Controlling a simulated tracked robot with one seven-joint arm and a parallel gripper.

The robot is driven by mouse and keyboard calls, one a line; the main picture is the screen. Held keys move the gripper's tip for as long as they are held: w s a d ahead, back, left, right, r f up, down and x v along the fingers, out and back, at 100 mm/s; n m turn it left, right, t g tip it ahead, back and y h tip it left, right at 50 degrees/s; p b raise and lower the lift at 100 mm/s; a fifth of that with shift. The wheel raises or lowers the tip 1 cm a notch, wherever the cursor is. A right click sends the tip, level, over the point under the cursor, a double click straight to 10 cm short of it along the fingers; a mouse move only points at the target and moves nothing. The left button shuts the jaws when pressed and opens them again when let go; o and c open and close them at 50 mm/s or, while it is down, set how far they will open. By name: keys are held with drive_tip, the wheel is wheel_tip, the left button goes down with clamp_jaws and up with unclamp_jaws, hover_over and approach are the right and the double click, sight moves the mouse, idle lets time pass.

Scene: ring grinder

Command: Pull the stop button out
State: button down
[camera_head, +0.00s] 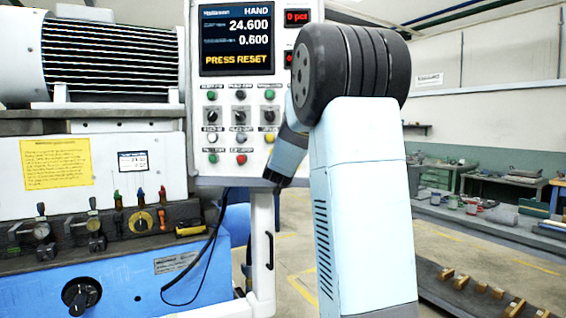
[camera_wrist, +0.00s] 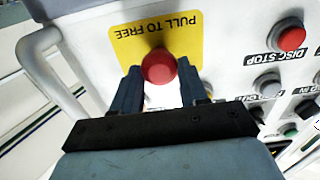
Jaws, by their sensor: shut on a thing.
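The stop button (camera_wrist: 158,66) is a round red knob on a yellow plate (camera_wrist: 185,30) marked "PULL TO FREE", upside down in the wrist view. My gripper (camera_wrist: 158,72) is shut on it, with one dark blue finger at each side of the red head. The fingertips reach down to the plate area, so their exact contact is partly hidden. In the head view my arm covers the stop button and most of my gripper, in front of the right side of the white control panel (camera_head: 224,132).
Other panel controls sit close by: a red "DISC STOP" button (camera_wrist: 288,38), a grey button (camera_wrist: 268,85) and a green one (camera_wrist: 290,131). A grey handle (camera_wrist: 42,60) runs along the panel's edge. The screen (camera_head: 236,40) reads "PRESS RESET".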

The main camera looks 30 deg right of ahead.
drive_tip(key=c, duration=0.6)
unclamp_jaws()
drive_tip(key=shift+a, duration=0.1)
drive_tip(key=shift+s, duration=0.1)
drive_tip(key=v, duration=1.3)
drive_tip(key=shift+s+a, duration=0.2)
drive_tip(key=shift+s, duration=0.05)
drive_tip(key=shift+f, duration=0.15)
